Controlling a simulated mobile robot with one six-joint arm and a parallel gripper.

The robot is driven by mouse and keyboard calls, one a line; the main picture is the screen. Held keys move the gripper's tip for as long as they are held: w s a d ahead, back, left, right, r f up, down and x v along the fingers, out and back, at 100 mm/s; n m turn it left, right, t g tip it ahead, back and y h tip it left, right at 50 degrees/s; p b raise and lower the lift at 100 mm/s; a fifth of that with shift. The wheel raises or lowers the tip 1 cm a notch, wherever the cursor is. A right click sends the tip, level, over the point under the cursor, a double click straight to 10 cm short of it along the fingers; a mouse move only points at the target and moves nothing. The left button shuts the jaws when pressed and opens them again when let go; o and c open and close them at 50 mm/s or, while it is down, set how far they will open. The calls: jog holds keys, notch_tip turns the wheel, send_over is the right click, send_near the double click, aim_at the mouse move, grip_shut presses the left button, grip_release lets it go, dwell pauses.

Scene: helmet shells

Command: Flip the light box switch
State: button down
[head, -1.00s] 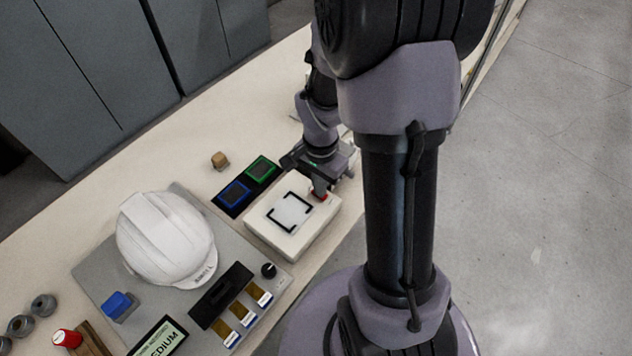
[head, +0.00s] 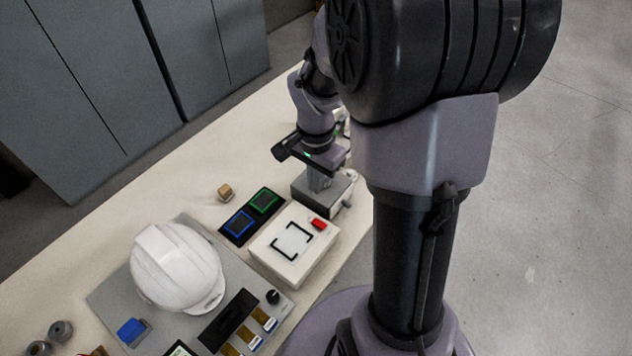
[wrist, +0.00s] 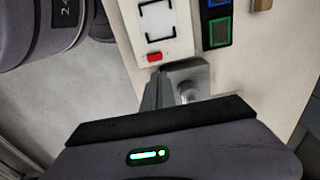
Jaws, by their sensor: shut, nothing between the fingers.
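The light box (head: 262,251) is a low white box on the bench, with black corner marks around a pale panel on top. Its red switch (head: 319,224) is at the right end of the top and is uncovered. In the wrist view the light box (wrist: 178,48) is at the top, with the red switch (wrist: 154,57) near its lower edge. My gripper (head: 319,183) is shut and empty. It is beyond the switch, apart from it, over or beside a grey block. Whether its fingers touch that block is unclear.
The grey block (head: 336,191) with a round metal part stands close behind the light box. A dark plate with blue and green framed squares (head: 252,214) lies to the left. A white helmet (head: 178,268) sits on a grey board, and a small wooden block (head: 225,191) stands farther back.

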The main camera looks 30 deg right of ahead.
aim_at(317, 221)
notch_tip(317, 221, down, 14)
jog(key=b, duration=0.9)
jog(key=shift+d, duration=0.15)
jog(key=shift+r, duration=0.1)
